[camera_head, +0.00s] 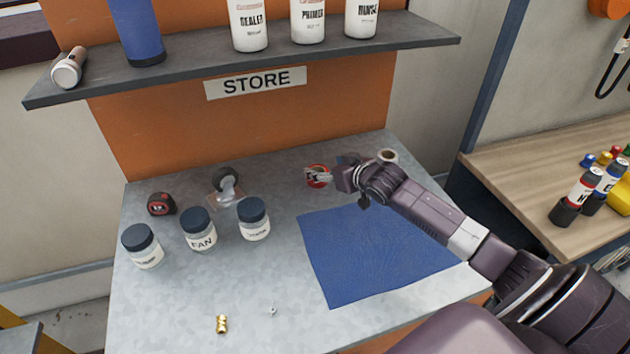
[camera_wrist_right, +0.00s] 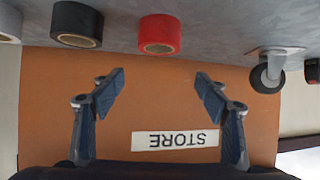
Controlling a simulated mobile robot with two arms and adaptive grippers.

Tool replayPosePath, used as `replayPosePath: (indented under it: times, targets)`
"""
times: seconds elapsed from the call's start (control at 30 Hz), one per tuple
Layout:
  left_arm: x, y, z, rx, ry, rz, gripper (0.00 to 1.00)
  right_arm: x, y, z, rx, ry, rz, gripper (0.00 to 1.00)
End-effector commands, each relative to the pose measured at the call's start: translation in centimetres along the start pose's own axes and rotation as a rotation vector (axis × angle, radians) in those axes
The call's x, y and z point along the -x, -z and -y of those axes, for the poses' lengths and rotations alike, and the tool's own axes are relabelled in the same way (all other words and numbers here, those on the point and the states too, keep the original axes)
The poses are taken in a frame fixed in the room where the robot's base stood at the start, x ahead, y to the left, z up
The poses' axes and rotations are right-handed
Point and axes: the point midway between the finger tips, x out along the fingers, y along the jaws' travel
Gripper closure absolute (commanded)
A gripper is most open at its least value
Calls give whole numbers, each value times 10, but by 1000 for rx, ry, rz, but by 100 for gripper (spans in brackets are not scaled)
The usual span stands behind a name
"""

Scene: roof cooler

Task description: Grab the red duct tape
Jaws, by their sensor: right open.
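The red duct tape (camera_head: 318,184) is a red roll on the grey metal bench, near the orange back panel, partly hidden by my right gripper in the head view. In the right wrist view the red duct tape (camera_wrist_right: 160,33) stands out whole, at the top middle. My right gripper (camera_head: 312,175) is at the roll in the head view. In the wrist view the right gripper (camera_wrist_right: 160,80) is open and empty, its two blue fingers spread, with the roll beyond the tips and roughly centred between them. My left gripper is not in view.
A black roll (camera_wrist_right: 78,25) stands beside the red one, with a grey roll (camera_wrist_right: 8,22) beyond it. A caster wheel (camera_head: 228,180) is on the other side. Several jars (camera_head: 199,232) and a blue mat (camera_head: 372,250) lie nearer. A shelf (camera_head: 190,75) overhangs the back.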

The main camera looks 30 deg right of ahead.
Motion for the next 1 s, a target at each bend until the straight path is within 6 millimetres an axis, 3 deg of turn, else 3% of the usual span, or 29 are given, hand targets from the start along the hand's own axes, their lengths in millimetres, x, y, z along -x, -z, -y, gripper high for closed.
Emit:
replayPosePath:
  times: [0.03, 0.3, 0.77, 1.0]
  targets:
    - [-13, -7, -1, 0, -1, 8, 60, -6, -12, 0, 0, 0, 0, 32]
    - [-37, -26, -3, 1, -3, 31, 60, -19, -33, 0, 0, 0, -1, 32]
    - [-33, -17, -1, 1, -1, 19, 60, -48, -32, -1, -1, 0, 0, 32]
    - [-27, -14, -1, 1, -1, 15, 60, -74, -29, -4, -1, -1, 0, 32]
